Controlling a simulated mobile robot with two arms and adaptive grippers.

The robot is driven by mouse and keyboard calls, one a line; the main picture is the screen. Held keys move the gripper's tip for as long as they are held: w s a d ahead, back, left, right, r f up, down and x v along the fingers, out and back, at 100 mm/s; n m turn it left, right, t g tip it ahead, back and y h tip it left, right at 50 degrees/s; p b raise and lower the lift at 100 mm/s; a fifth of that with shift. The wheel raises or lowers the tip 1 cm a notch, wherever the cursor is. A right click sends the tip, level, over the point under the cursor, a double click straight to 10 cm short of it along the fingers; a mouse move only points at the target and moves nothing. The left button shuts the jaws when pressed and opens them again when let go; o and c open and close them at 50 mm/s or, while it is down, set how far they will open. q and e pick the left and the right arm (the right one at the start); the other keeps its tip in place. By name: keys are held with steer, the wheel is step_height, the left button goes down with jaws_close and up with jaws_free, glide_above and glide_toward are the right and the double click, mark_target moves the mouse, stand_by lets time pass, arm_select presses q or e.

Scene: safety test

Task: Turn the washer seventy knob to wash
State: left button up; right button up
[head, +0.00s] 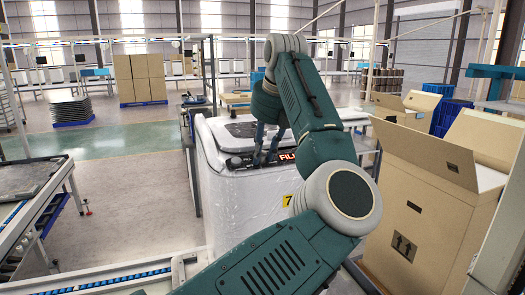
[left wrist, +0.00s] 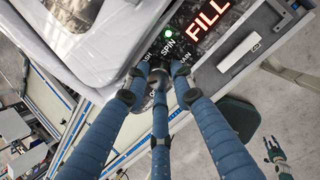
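The washer (head: 215,190) is a white machine at the middle of the head view. A yellow tag starting with 7 (head: 287,201) is on its front, partly hidden by my arm. Its panel shows a red FILL display (left wrist: 208,20). In the left wrist view, the knob (left wrist: 160,77) is mostly hidden among the fingers of my left gripper (left wrist: 160,72), which close around it. Labels SPIN, part of WASH and part of DRAIN show around it. A green light (left wrist: 168,33) is lit by SPIN. My right gripper (left wrist: 275,150) appears small at lower right, empty, fingers spread.
An open cardboard box (head: 420,210) stands close to the right of the washer. A conveyor (head: 40,205) is at the left. Stacked boxes (head: 138,78) stand on a pallet at the back. The floor (head: 110,180) left of the washer is clear.

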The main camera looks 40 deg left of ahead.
arm_select(q)
jaws_close()
steer(key=shift+m+b, duration=1)
steer(key=shift+m, duration=0.3)
steer(key=m+b, duration=0.1)
steer(key=m, duration=0.1)
steer(key=shift+a+m+t, duration=0.1)
steer(key=shift+m+t, duration=0.2)
steer(key=shift+m, duration=0.1)
steer(key=m+b, duration=0.2)
steer(key=m, duration=0.1)
steer(key=shift+m, duration=0.3)
steer(key=shift+r+m+h+b, duration=0.1)
steer(key=shift+m+h+b, duration=0.2)
steer(key=shift+m+b, duration=0.8)
steer(key=shift+m+p, duration=0.35)
steer(key=shift+m, duration=0.15)
steer(key=o, duration=0.8)
jaws_free()
steer(key=shift+c, duration=0.2)
